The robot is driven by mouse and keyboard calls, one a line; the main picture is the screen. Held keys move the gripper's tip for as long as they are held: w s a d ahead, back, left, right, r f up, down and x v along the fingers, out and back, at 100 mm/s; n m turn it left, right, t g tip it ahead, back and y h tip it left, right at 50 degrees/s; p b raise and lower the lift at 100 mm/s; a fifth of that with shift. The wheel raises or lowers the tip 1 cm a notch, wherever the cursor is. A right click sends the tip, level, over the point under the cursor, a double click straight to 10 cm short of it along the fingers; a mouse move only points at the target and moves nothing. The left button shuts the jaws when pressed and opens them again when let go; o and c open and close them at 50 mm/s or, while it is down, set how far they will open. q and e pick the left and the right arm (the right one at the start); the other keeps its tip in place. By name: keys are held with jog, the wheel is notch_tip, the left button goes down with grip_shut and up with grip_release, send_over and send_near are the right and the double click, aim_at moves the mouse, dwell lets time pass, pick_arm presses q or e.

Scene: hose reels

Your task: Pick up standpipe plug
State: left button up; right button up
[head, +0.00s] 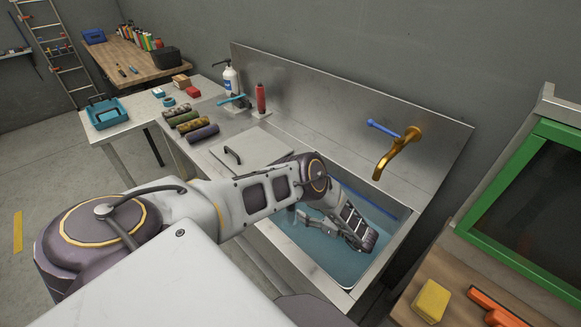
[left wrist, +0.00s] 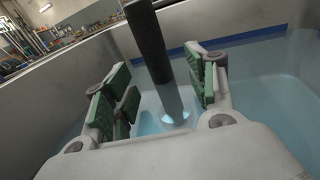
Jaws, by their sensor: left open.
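The standpipe plug (left wrist: 150,45) stands in the left wrist view as a dark upright pipe, slightly tilted in the picture, with its lower part under water. My left gripper (left wrist: 163,92) is open, with its green-padded fingers on either side of the pipe; a gap shows at each side. In the head view my left gripper (head: 303,219) is low inside the sink basin (head: 338,262), and I cannot make out the plug there. My right gripper is not in view.
The basin walls enclose the hand. A brass faucet (head: 397,150) with a blue lever (head: 383,128) is behind the basin. A board with a black handle (head: 252,148) and several rolls lie left of it. A yellow sponge (head: 431,300) lies on the wooden counter at right.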

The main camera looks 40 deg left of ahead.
pick_arm(q)
jog(key=shift+s+a+r+y, duration=0.1)
jog(key=shift+s+a+y, duration=0.05)
jog(key=shift+a, duration=0.5)
jog(key=shift+s+a+r+y, duration=0.1)
jog(key=shift+a+y, duration=0.05)
jog(key=shift+a, duration=0.45)
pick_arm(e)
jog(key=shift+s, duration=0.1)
pick_arm(q)
jog(key=a, duration=0.3)
jog(key=s+a+p, duration=0.1)
jog(key=a, duration=0.1)
jog(key=shift+a, duration=0.1)
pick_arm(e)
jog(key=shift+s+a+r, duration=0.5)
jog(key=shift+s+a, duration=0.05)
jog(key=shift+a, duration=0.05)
